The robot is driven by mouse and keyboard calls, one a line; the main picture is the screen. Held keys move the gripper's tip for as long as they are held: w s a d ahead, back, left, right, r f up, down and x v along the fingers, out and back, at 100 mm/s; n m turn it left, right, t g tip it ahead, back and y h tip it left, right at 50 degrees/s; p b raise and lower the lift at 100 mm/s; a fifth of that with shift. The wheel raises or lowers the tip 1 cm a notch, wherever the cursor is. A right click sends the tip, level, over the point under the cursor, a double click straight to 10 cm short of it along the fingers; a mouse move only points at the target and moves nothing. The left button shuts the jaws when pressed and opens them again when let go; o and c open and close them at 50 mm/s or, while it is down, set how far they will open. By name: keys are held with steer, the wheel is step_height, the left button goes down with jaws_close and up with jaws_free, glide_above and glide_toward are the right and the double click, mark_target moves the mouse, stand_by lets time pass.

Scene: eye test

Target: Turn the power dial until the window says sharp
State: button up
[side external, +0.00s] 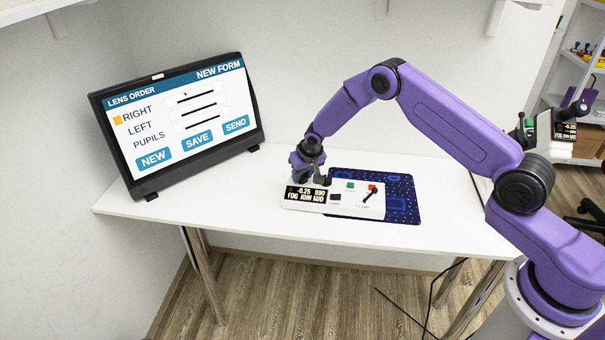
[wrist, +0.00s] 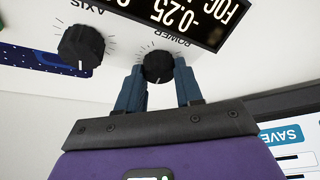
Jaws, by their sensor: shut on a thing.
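The power dial (wrist: 158,66) is a black ribbed knob, labelled POWER and ringed by tick marks, on a white device (side external: 345,210). My gripper (wrist: 160,76) has its two blue fingers on either side of the dial and is shut on it. In the side view my gripper (side external: 311,180) is at the device's far left end and the dial cannot be made out there. The dark window (side external: 306,195) shows light text that appears to read -0.25, 090 and FOG JOIN ADD. It also shows partly, upside down, in the wrist view (wrist: 185,15), with -0.25 and FOG.
A second black knob, labelled AXIS (wrist: 81,47), sits beside the power dial. A lens order screen (side external: 180,125) stands at left.

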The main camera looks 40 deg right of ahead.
steer(key=n+y, duration=0.1)
steer(key=n, duration=0.2)
steer(key=shift+d+n, duration=0.15)
steer(key=shift+n, duration=0.15)
steer(key=n+y, duration=0.1)
steer(key=n, duration=0.2)
steer(key=shift+n+g+y, duration=0.3)
steer(key=shift+n+y, duration=0.1)
steer(key=n+g+y, duration=0.1)
steer(key=n, duration=0.2)
steer(key=n+y, duration=0.1)
steer(key=n, duration=0.3)
steer(key=shift+w+d+g, duration=0.15)
steer(key=shift+g, duration=0.25)
steer(key=o, duration=1)
steer(key=shift+o, duration=0.2)
steer(key=v, duration=1.7)
steer(key=shift+r, duration=0.25)
